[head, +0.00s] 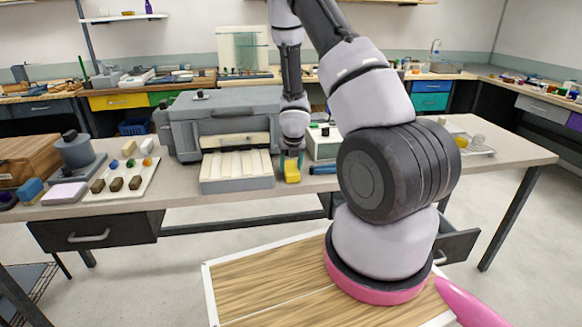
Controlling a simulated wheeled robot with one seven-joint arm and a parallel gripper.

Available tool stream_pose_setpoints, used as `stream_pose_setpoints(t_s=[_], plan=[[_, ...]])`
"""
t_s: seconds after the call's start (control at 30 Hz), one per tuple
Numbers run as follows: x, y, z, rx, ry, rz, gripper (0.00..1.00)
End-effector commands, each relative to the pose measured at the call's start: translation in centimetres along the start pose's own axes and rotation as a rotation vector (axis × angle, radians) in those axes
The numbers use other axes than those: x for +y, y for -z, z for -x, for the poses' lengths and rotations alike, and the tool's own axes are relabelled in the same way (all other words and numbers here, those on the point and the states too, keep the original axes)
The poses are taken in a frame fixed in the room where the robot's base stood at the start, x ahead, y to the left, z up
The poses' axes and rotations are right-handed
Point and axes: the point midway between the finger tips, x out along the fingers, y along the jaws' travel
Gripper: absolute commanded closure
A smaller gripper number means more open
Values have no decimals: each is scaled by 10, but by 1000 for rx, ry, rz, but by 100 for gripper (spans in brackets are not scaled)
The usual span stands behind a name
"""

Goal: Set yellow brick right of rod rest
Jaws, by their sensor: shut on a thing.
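The yellow brick (291,174) is between the fingers of my gripper (291,163), which is shut on it and points down. Both are near the front edge of the workbench, just right of a grey holder with cream slats (236,171), which looks like the rod rest. A narrow gap shows between the brick and the holder. I cannot tell whether the brick touches the bench top. The brick's upper part is partly hidden by the gripper.
A dark blue handle-like thing (323,169) lies close right of the brick. A large grey machine (218,120) stands behind the holder. A pale box (325,145) is behind right. A white tray with several small blocks (145,190) is left.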

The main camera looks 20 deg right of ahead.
Motion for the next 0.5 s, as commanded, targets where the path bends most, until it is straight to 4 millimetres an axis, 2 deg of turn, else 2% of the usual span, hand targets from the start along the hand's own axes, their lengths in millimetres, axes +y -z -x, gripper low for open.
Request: stream_pose_setpoints(t_s=[0.37,0.4,0.47,0.5], plan=[[0,0,-3,-1,0,0,100],[0,0,-3,-1,-1,0,30],[0,0,-3,-1,-1,-1,8],[0,0,-3,-1,-1,-1,8]])
